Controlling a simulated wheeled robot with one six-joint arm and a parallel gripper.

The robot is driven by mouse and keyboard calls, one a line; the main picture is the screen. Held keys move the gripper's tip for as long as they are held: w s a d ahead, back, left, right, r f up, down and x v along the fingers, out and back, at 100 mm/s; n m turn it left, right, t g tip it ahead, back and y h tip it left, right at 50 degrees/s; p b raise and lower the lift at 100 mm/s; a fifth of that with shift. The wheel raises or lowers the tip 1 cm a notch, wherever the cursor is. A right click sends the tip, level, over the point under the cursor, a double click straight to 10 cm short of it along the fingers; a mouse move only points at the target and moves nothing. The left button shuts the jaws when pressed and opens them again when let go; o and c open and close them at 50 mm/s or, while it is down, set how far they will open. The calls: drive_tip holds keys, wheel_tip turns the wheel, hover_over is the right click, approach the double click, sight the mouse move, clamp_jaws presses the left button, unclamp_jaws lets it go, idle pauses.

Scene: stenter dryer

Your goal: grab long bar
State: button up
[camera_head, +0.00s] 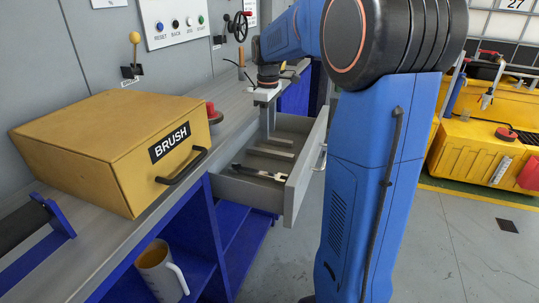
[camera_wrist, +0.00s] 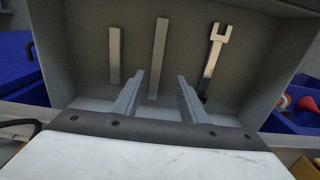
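An open grey drawer (camera_head: 246,193) holds two plain grey bars and a fork-ended wrench. In the wrist view the long bar (camera_wrist: 159,50) lies in the middle, between the short bar (camera_wrist: 114,55) on the left and the wrench (camera_wrist: 212,62) on the right. My gripper (camera_wrist: 160,76) is open and empty. Its fingers point into the drawer, one to each side of the long bar's line as seen from the wrist; I cannot tell the height left above it. In the head view my gripper (camera_head: 268,125) is over the drawer, with the long bar (camera_head: 270,153) below it.
The drawer walls surround the bars closely. A yellow box marked BRUSH (camera_head: 110,145) stands on the grey workbench (camera_head: 226,99) at left. Yellow equipment (camera_head: 475,150) stands at right, beyond open floor.

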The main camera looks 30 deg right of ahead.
sight(270, 151)
wheel_tip(270, 151, down, 3)
drive_tip(key=shift+f, duration=0.2)
drive_tip(key=shift+w+d+f, duration=0.1)
drive_tip(key=shift+d+f, duration=0.15)
drive_tip(key=shift+f, duration=1.05)
drive_tip(key=shift+d+f, duration=0.2)
drive_tip(key=shift+f, duration=1.1)
clamp_jaws()
